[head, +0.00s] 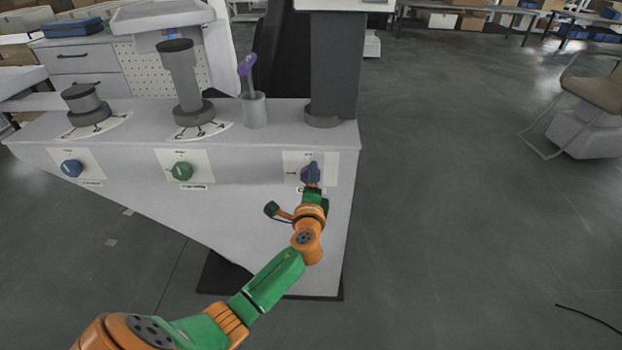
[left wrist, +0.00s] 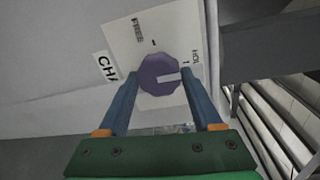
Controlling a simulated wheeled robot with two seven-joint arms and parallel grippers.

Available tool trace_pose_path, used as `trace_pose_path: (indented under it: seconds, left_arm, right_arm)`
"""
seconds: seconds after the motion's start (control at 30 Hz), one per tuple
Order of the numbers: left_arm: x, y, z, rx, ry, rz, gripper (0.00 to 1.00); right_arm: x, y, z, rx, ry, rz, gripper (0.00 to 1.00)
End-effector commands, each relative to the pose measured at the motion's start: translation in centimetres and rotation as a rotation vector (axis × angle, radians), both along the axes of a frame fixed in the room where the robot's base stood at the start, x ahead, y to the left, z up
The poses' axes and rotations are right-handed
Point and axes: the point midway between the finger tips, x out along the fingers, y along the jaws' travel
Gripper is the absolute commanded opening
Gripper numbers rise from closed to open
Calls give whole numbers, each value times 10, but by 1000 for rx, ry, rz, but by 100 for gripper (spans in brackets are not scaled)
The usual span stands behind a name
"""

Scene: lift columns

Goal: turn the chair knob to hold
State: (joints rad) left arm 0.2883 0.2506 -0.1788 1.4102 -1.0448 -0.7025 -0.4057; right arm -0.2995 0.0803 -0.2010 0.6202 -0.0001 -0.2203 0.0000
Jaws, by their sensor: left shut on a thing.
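The chair knob (head: 310,173) is a blue-purple dial on a white plate at the right end of the bench front. My left gripper (head: 312,182) is at it, and in the left wrist view my left gripper (left wrist: 159,82) has its two blue fingers closed on either side of the knob (left wrist: 158,75). A white pointer mark on the knob points right, toward a small label at the plate's right edge. A sign beginning "CHA" (left wrist: 106,66) is beside the plate. My right gripper is not in view.
A blue knob (head: 71,168) and a green knob (head: 181,171) sit on plates further left. Columns, including a dark one (head: 335,65), and a grey cup (head: 254,110) with a purple-topped tool stand on the bench (head: 232,160). The floor at right is open; a chair (head: 595,90) stands beyond.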

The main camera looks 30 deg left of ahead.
Motion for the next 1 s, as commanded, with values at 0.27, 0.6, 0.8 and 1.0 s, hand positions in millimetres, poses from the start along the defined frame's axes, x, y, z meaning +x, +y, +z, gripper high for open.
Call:
trace_pose_path:
  seconds: [0.27,0.6,0.8,1.0]
  left_arm:
    - [0,0,-1,3,4,-1,11]
    - [0,0,-1,2,2,0,96]
    - [-9,-6,1,1,3,-2,96]
    - [-46,-28,4,-1,4,-1,96]
  right_arm:
    - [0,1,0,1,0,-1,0]
    - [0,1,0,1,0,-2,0]
    - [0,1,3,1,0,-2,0]
    - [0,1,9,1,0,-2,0]
